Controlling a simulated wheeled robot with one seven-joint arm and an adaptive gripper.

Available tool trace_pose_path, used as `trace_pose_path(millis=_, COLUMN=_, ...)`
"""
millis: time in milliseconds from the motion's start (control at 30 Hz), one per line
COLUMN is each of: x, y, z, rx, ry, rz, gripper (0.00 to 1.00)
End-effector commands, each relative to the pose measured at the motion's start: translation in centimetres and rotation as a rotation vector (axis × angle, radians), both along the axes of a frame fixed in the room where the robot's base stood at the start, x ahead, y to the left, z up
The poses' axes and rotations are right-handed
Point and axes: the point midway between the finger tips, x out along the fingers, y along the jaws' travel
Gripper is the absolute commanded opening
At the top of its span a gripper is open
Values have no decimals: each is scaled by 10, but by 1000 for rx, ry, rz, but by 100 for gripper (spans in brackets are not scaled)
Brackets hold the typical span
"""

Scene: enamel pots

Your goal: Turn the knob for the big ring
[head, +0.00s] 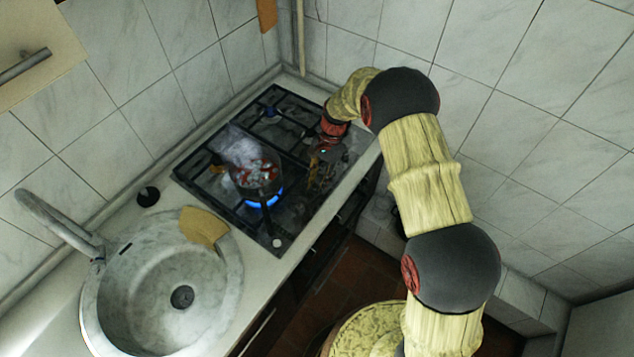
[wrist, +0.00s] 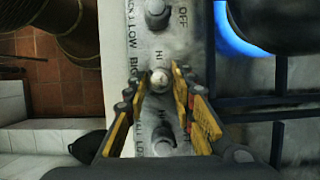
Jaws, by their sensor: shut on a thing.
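A pale round knob (wrist: 159,80) sits between the two yellow-and-dark fingers of my gripper (wrist: 160,92) in the wrist view. The fingers are shut on its sides. Lettering beside it seems to read "BIG", with "HI" above it. Another knob (wrist: 157,12) lies above, near "OFF", and one (wrist: 163,140) lies below, partly between the fingers. In the head view my gripper (head: 318,172) is over the right front side of the black hob (head: 222,205), and it hides the held knob. A blue flame (head: 263,202) burns under a pot (head: 259,180).
The pot has red and white contents and steam rising over it. A round sink (head: 165,270) with a tap (head: 62,222) and a wooden board (head: 203,226) are at the left. Tiled walls stand behind and to the right of the hob. Another knob (head: 277,243) shows at the hob's near corner.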

Motion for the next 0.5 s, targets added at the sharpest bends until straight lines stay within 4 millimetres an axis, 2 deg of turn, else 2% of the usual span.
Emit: trace_pose_path(millis=500, x=2, y=4, z=0, rx=0, ry=-2, rz=480, gripper=0)
